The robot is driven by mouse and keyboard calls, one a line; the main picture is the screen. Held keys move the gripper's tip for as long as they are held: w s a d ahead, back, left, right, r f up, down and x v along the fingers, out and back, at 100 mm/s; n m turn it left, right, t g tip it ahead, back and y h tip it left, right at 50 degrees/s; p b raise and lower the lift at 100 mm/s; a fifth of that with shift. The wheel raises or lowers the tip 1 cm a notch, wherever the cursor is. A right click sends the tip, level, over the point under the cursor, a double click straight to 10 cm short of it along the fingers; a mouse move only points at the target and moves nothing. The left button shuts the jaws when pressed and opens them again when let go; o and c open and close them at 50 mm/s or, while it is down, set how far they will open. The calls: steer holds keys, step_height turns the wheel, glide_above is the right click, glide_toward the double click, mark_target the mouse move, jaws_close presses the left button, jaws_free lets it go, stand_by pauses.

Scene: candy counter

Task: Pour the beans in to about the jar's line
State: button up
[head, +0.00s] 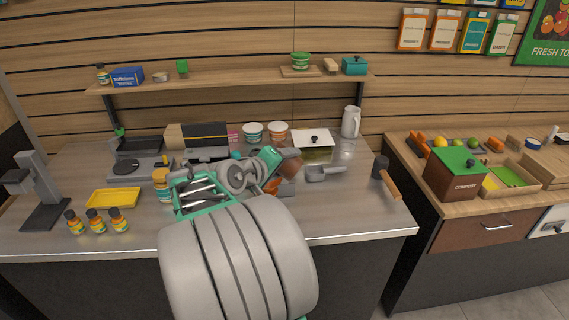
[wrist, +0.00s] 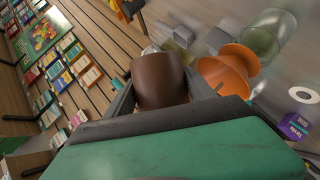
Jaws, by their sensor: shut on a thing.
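My gripper (wrist: 160,98) is shut on a brown cup (wrist: 160,78), which fills the space between the fingers in the wrist view. In the head view the brown cup (head: 291,168) shows just right of my green gripper (head: 283,156), held above the counter and apparently tilted. An orange funnel-like piece (wrist: 226,70) is right of the cup in the wrist view, beside a clear glass jar (wrist: 268,34). My arm hides most of this spot in the head view, with a bit of orange (head: 272,186) showing. I cannot make out beans or the jar's line.
A metal scoop (head: 324,173) and a lidded glass bin (head: 318,153) stand to the right on the counter (head: 345,205). A wooden-handled mallet (head: 387,180) lies near the right edge.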

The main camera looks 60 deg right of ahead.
steer(key=shift+r+p, duration=0.3)
steer(key=shift+p, duration=0.2)
steer(key=shift+f, duration=0.1)
stand_by(0.9)
steer(key=shift+f+b, duration=0.2)
steer(key=shift+b, duration=0.2)
steer(key=shift+r, duration=0.1)
steer(key=shift+r, duration=0.1)
